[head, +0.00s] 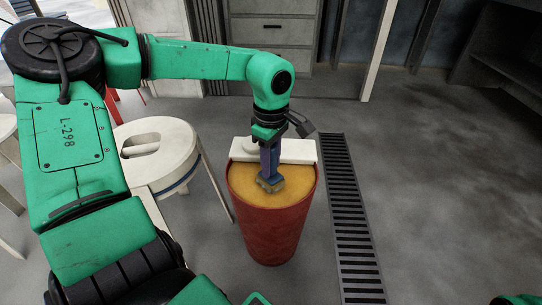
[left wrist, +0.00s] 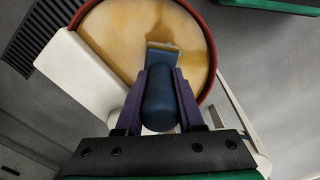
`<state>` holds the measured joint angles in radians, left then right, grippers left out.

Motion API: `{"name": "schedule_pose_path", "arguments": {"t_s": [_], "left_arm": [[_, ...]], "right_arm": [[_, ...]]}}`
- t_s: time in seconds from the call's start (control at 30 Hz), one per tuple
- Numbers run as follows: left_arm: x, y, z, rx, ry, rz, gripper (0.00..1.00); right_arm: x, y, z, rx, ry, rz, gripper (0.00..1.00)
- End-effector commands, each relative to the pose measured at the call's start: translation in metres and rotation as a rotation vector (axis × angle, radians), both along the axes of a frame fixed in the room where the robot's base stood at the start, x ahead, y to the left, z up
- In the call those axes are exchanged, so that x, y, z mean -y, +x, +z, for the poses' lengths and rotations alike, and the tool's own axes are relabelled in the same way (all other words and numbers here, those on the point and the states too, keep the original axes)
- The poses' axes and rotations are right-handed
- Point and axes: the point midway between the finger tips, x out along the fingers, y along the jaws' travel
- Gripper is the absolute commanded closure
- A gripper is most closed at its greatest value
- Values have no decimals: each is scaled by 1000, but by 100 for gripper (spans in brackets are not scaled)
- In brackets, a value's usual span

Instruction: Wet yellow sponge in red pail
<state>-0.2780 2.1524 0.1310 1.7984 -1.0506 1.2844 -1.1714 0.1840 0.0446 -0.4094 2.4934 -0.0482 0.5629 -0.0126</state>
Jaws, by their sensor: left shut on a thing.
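The red pail (head: 272,235) stands upright on the floor, its round top filled with a mottled yellow-orange surface (head: 243,181). I cannot tell whether that surface is liquid or solid. My left gripper (head: 269,168) points down over the pail, and its purple fingers are shut on a blue handled tool (left wrist: 160,100). The tool's flat end (head: 270,185), blue with a thin yellowish edge, is at or just above the yellow surface. Whether it touches cannot be told. A darker patch shows around it in the left wrist view. No separate yellow sponge is clearly visible. My right gripper is out of view.
A white slab (head: 298,151) lies at the pail's back rim. A round white stool (head: 158,165) stands left of the pail. A dark floor grate (head: 350,220) runs along its right. Grey drawers (head: 275,30) stand behind. The floor farther right is clear.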

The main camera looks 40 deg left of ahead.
Motion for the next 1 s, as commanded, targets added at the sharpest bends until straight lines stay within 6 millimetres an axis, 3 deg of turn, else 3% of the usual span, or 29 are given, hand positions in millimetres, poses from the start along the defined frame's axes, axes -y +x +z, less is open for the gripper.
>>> {"name": "schedule_pose_path", "arguments": {"t_s": [1.0], "left_arm": [[0,0,-7,-1,0,0,100]], "right_arm": [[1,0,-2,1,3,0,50]]}}
